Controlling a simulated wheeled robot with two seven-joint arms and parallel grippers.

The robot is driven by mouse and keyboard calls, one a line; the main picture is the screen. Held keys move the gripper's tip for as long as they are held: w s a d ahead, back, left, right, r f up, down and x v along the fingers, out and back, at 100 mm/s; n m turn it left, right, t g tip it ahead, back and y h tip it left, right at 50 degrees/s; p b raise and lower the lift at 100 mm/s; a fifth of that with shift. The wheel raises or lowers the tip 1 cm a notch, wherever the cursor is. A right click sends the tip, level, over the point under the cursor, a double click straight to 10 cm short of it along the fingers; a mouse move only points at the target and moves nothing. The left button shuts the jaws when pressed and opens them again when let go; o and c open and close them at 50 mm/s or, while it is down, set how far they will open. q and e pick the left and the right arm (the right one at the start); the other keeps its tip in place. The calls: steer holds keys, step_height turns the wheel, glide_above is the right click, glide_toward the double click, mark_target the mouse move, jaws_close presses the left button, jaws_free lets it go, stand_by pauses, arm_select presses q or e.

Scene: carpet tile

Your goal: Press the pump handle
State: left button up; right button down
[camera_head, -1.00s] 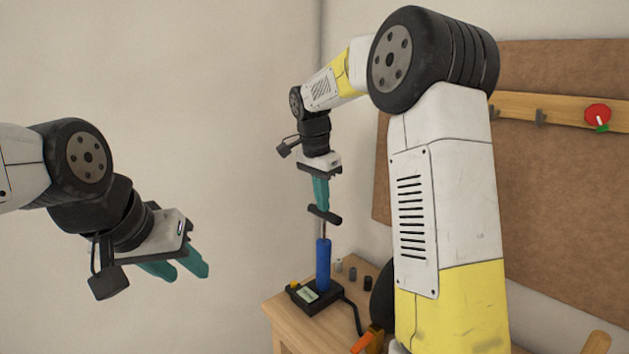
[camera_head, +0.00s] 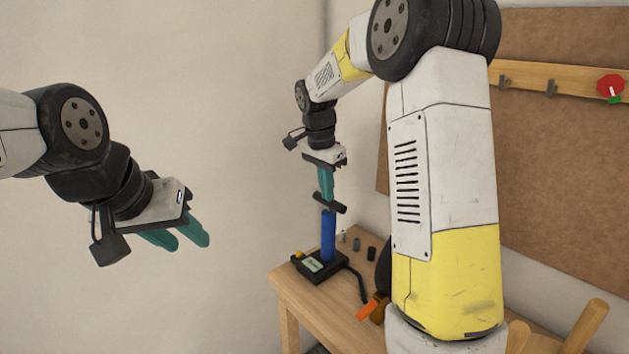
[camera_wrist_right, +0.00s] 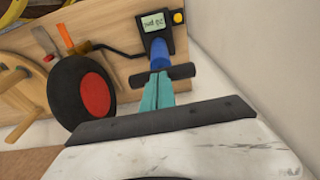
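The pump has a blue upright cylinder (camera_head: 328,236) on a black base (camera_head: 318,266), with a black crossbar handle (camera_head: 330,203) at its top. The handle sits low, just above the cylinder. My right gripper (camera_head: 326,195) points straight down with its teal fingers together and its tips at the middle of the handle. The right wrist view shows the fingertips (camera_wrist_right: 158,80) against the handle (camera_wrist_right: 178,72), with the cylinder (camera_wrist_right: 160,54) beyond. My left gripper (camera_head: 186,240) is open and empty, in the air at the left, well away from the pump.
The pump stands on a wooden table (camera_head: 300,292) near its left corner. A black wheel with a red hub (camera_wrist_right: 95,94) and an orange-handled tool (camera_head: 370,307) lie close by. Several small cylinders (camera_head: 357,244) stand behind the pump.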

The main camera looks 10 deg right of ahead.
step_height(320, 180, up, 12)
steer(key=a, duration=0.1)
steer(key=shift+s+a, duration=0.35)
steer(key=shift+s, duration=0.1)
stand_by(1.4)
step_height(320, 180, up, 12)
stand_by(0.3)
steer(key=shift+w, duration=0.1)
step_height(320, 180, down, 14)
steer(key=w+d, duration=0.1)
steer(key=shift+d+r, duration=0.15)
steer(key=shift+d, duration=0.25)
steer(key=shift+w, duration=0.1)
